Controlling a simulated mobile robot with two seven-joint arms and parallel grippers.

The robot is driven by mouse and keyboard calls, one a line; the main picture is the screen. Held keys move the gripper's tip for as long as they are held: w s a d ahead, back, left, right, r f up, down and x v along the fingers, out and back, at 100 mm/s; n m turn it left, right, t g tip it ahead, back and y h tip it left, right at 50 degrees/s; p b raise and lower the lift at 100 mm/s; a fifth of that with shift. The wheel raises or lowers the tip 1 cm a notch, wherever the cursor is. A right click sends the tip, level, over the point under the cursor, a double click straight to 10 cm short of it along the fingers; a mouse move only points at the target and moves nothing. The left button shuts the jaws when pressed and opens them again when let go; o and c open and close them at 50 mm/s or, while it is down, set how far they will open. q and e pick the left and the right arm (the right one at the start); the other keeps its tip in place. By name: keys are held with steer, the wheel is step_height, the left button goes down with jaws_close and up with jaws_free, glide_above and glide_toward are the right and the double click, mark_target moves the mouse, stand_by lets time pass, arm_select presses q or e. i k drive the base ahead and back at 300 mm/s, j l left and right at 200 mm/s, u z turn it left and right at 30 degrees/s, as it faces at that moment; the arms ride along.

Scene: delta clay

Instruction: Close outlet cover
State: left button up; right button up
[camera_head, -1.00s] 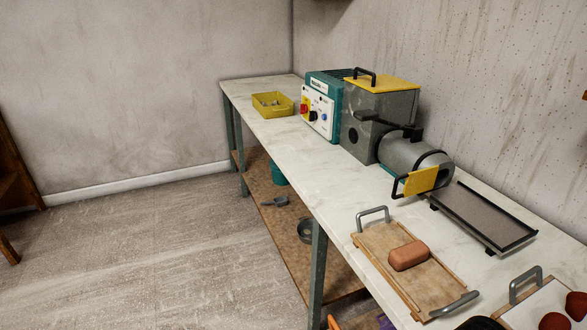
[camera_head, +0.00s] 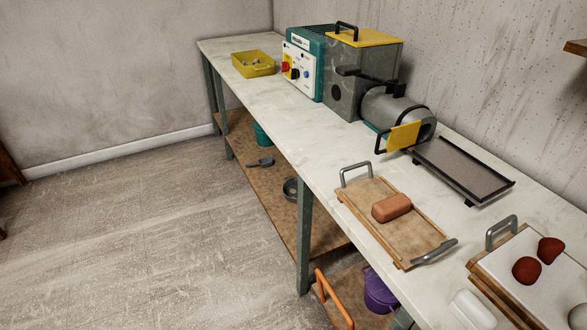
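The grey clay machine (camera_head: 362,82) stands on the table with a yellow-lidded hopper and a teal control box (camera_head: 305,62). Its cylindrical barrel (camera_head: 398,110) points toward the front right. A yellow outlet cover (camera_head: 404,136) on a black wire handle (camera_head: 380,143) shows at the barrel's outlet end. It seems to hang beside or in front of the outlet; I cannot tell exactly how it sits against the opening. Neither of my grippers is in view.
A wooden tray (camera_head: 421,243) with a brown clay block (camera_head: 391,207) stands in front of the machine. A dark-framed rack (camera_head: 464,167) lies right of the outlet. A white board (camera_head: 540,290) with red lumps is at the lower right. A yellow bin (camera_head: 254,64) stands far left. Open floor lies left.

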mark_target(399, 137)
steer(key=i+j, duration=0.9)
steer(key=i+j+z, duration=0.2)
steer(key=i+j, duration=0.55)
